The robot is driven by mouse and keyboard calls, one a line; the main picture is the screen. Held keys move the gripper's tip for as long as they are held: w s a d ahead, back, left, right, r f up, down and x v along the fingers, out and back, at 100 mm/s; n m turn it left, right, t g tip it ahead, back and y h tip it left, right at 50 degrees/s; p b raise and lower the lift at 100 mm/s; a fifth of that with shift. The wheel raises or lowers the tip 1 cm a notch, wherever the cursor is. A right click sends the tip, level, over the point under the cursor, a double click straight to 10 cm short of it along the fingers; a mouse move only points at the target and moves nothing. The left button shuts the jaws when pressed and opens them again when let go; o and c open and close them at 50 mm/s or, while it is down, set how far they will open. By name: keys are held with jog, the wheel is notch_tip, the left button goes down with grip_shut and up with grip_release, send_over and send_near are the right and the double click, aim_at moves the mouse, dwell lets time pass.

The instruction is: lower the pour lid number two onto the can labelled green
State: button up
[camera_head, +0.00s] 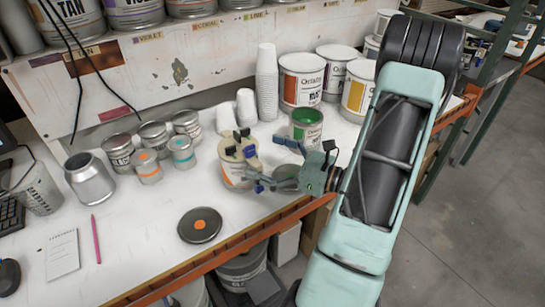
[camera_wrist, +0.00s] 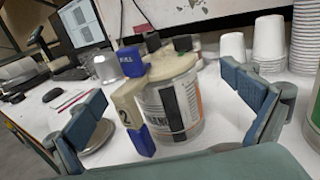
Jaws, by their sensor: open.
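The pour lid number two (camera_head: 238,149) is beige with dark knobs and blue parts. It sits on a can (camera_head: 232,176) with an orange label. In the wrist view the lid (camera_wrist: 128,103) shows a "2" and faces me, between my two finger pads. My gripper (camera_head: 274,165) is open, its fingers spread to either side of the lid, with visible gaps in the wrist view. The green can (camera_head: 306,132) stands behind and to the right of the lid, upright, with green on its top. Its label is too small to read.
A grey disc with an orange dot (camera_head: 200,225) lies on the bench near the front edge. Stacked white cups (camera_head: 267,80) and larger cans (camera_head: 302,80) stand behind. Small cans (camera_head: 154,136) stand at left. The bench front left is mostly clear.

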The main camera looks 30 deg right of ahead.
aim_at(241, 144)
jog(key=p+x, duration=0.1)
jog(key=x, duration=0.6)
jog(key=shift+w+a, duration=0.1)
jog(key=shift+w, duration=0.05)
jog(key=shift+c, duration=0.3)
jog(key=c, duration=1.3)
jog(key=o, duration=0.6)
jog(key=shift+c, duration=0.2)
jog(key=c, duration=0.5)
jog(key=shift+r, duration=0.15)
jog(key=shift+r+p, duration=0.35)
